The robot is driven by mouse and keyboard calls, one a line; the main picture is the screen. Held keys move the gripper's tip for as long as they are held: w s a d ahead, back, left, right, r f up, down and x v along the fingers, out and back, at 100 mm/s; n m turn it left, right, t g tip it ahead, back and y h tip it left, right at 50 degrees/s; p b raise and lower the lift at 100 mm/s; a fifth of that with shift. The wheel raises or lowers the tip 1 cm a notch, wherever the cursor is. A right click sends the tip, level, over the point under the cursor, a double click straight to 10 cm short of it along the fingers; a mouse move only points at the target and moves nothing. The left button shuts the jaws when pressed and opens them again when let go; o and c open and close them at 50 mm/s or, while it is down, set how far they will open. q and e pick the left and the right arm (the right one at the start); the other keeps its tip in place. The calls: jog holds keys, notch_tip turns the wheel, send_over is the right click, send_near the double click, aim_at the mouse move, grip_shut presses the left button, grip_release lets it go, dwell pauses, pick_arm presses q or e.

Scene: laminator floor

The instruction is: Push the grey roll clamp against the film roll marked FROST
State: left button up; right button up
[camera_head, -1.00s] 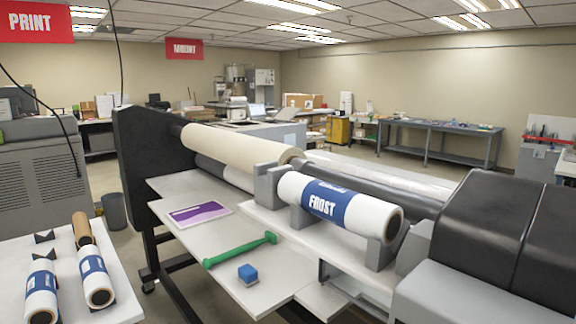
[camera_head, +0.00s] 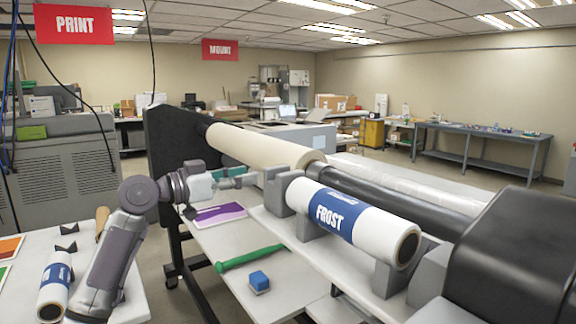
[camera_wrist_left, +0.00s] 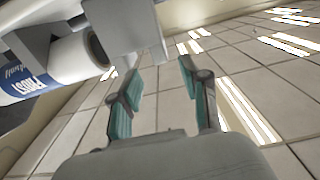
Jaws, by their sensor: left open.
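The film roll marked FROST (camera_head: 352,222), white with a blue band, lies in grey cradles on the laminator; it also shows upside down in the left wrist view (camera_wrist_left: 45,72). The grey roll clamp (camera_head: 276,192) is an upright block at the roll's far left end, with a small gap between them. In the left wrist view a grey block that looks like the clamp (camera_wrist_left: 135,30) lies ahead of the fingertips. My left gripper (camera_head: 247,178), with teal finger pads, is open and empty just left of the clamp. Whether it touches cannot be told. My right gripper is not in view.
A green-handled tool (camera_head: 250,257), a blue block (camera_head: 259,281) and a purple packet (camera_head: 218,214) lie on the laminator's white shelf. A cream roll (camera_head: 262,150) runs behind the clamp.

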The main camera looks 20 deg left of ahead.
aim_at(289, 168)
pick_arm(q)
jog(key=p+x, duration=0.4)
jog(key=x, duration=0.6)
jog(key=shift+w+r, duration=0.1)
jog(key=shift+r, duration=0.1)
jog(key=shift+w+d+f, duration=0.2)
jog(key=shift+w+d, duration=0.2)
jog(key=shift+w, duration=0.25)
jog(key=shift+c, duration=0.4)
grip_shut()
jog(key=shift+s, duration=0.1)
